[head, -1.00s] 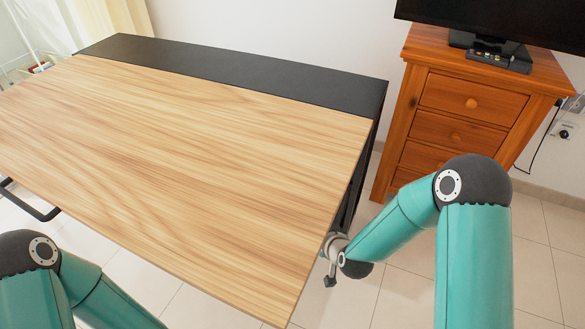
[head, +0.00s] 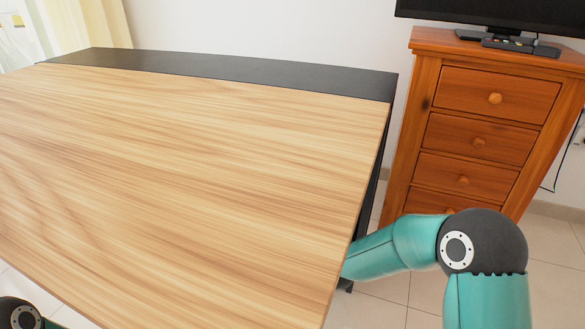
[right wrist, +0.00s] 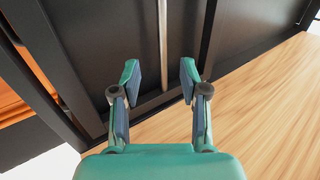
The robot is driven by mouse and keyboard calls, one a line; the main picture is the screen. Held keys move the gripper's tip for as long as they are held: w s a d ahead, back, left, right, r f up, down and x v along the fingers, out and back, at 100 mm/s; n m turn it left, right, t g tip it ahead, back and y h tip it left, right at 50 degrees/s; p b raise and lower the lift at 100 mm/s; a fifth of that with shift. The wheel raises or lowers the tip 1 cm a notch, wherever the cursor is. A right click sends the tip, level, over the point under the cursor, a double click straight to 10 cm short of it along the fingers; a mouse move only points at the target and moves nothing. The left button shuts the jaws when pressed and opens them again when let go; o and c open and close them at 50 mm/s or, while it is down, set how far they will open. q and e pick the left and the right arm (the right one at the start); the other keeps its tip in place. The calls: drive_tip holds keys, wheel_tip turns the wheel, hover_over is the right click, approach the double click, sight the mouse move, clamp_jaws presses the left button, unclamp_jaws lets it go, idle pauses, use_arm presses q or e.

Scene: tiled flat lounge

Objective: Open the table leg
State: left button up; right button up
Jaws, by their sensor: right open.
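The table (head: 200,160) has a light wood top and a black strip (head: 230,70) along its far edge. Part of its dark leg frame (head: 371,190) shows below the right edge. In the right wrist view, my right gripper (right wrist: 160,72) is open, with its fingers spread on either side of a thin grey metal rod (right wrist: 163,35). Dark panels (right wrist: 235,40) and black frame bars lie behind the fingers. Whether the rod touches a finger cannot be told. In the head view my right forearm goes under the table's right edge, hiding that gripper. My left gripper is out of view.
A wooden drawer chest (head: 480,130) stands right of the table, with a screen (head: 500,10) and a dark box (head: 520,46) on top. Tiled floor (head: 385,305) shows between table and chest. A pale curtain (head: 85,25) hangs at the back left.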

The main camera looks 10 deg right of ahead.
drive_tip(key=w, duration=1.6)
drive_tip(key=shift+w, duration=0.15)
drive_tip(key=shift+a, duration=0.1)
clamp_jaws()
